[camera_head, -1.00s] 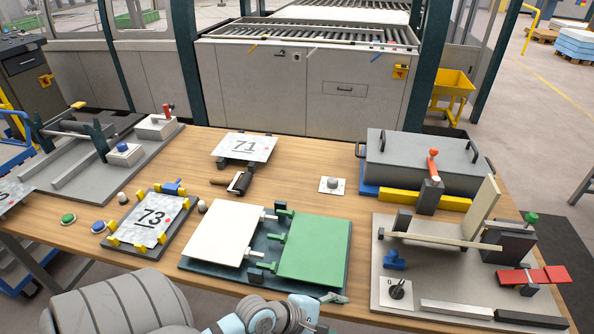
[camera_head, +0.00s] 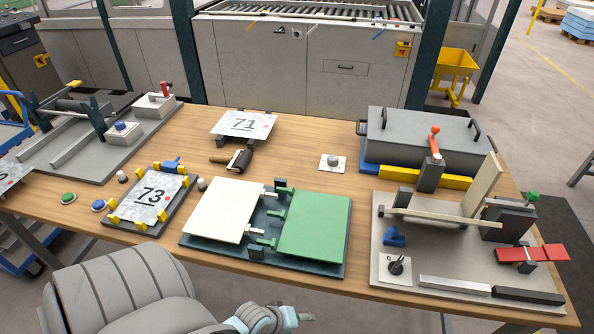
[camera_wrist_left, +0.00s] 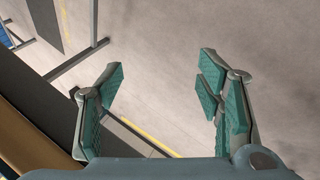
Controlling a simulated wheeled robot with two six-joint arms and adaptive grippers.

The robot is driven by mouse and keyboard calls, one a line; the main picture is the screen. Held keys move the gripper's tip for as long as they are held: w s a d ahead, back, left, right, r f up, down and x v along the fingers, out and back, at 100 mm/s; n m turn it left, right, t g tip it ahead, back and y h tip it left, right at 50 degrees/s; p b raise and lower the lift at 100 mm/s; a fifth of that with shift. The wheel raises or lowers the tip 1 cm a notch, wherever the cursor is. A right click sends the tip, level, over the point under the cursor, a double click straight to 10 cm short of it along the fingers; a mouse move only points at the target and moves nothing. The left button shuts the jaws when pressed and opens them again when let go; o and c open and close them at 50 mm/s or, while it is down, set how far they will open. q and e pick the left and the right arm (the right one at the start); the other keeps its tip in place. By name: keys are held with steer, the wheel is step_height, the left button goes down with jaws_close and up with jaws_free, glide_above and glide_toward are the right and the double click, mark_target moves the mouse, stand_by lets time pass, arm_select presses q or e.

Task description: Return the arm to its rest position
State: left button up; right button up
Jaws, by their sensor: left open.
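My left arm's grey sleeve fills the bottom left of the head view. My left gripper (camera_head: 300,316) is at the bottom edge, in front of the table's near edge and partly cut off. In the left wrist view the left gripper (camera_wrist_left: 160,95) has its two green-padded fingers wide apart with nothing between them. Below the fingers is bare grey floor (camera_wrist_left: 160,50). My right gripper is not in view.
The wooden table (camera_head: 300,150) holds a white and green panel fixture (camera_head: 342,262), a plate marked 73 (camera_head: 150,200), a plate marked 71 (camera_head: 243,124), a grey lidded box (camera_head: 425,148) and a clamp fixture (camera_head: 440,265). A dark beam and table legs border the floor in the wrist view.

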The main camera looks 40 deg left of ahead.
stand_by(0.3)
arm_select(q)
steer(key=s+f+m+g+y, duration=0.1)
steer(key=s+f+m+g, duration=0.1)
steer(key=s+f+m, duration=0.4)
steer(key=s+a+f+m+g+y, duration=0.1)
steer(key=s+f+m+g, duration=0.2)
steer(key=s, duration=1.4)
step_height(320, 180, down, 8)
steer(key=m, duration=0.3)
steer(key=shift+a+r+b, duration=0.2)
steer(key=shift+a+b, duration=0.05)
steer(key=shift+b, duration=0.15)
